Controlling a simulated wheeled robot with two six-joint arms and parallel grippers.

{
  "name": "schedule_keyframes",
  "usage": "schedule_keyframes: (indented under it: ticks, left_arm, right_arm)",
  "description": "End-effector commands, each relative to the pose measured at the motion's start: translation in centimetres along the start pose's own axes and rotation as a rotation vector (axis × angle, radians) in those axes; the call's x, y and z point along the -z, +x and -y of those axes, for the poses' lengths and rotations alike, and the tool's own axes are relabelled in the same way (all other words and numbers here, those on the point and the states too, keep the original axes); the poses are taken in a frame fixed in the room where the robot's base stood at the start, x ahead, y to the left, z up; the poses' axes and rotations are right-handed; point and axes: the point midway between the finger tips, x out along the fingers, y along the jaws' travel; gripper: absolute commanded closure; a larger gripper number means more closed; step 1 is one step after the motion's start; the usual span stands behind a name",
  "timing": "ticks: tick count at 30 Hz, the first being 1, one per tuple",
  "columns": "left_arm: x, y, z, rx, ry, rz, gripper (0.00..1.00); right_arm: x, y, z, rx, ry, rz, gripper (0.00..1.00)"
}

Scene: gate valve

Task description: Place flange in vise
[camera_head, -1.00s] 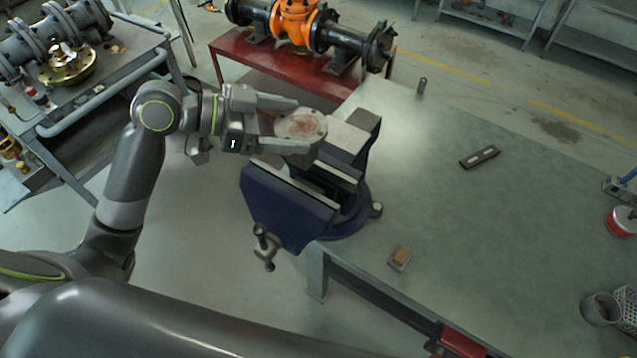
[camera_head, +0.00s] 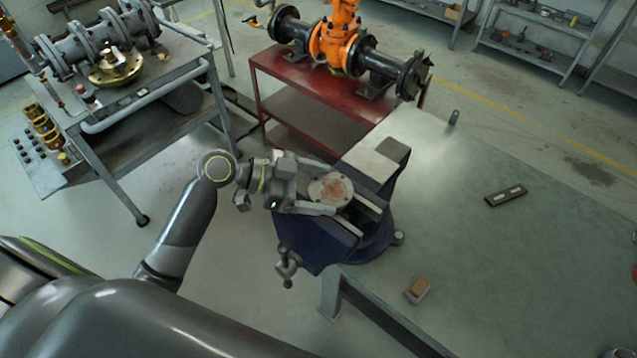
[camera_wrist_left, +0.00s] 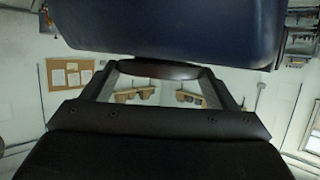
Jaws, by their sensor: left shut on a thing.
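The flange (camera_head: 331,189) is a round grey disc with a rusty brown centre. My left gripper (camera_head: 334,192) is shut on its sides, with one finger on each side. The blue vise (camera_head: 312,246) is mounted at the corner of the bench, with its jaws apart. The flange lies flat over the jaw gap area; I cannot tell whether it touches the jaws. In the left wrist view the flange (camera_wrist_left: 160,70) shows edge-on as a dark disc between the fingers, and the blue vise (camera_wrist_left: 170,25) fills the top. My right gripper is not in view.
The bench (camera_head: 470,260) is mostly clear, with a dark flat bar (camera_head: 506,196) and a small block (camera_head: 417,290) on it. A red table (camera_head: 300,85) with an orange valve (camera_head: 338,45) stands behind. A grey cart (camera_head: 150,90) with pipe parts stands at left.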

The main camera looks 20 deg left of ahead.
Motion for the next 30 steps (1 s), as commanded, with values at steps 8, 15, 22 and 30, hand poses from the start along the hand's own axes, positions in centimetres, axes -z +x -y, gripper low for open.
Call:
schedule_keyframes:
  ticks: [8,15,22,30]
  left_arm:
    - [0.1,0.1,0.0,0.001,0.004,-0.006,0.76]
    - [-0.2,0.1,0.0,0.0,0.001,0.0,0.0]
    - [-0.1,0.0,0.0,0.001,0.001,0.0,0.0]
    - [-0.3,-1.5,0.1,0.004,0.005,0.005,0.0]
  right_arm:
    - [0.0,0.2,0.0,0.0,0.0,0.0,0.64]
    - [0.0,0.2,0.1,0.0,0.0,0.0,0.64]
    - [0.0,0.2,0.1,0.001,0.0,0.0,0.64]
    - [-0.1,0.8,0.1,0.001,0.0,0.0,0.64]
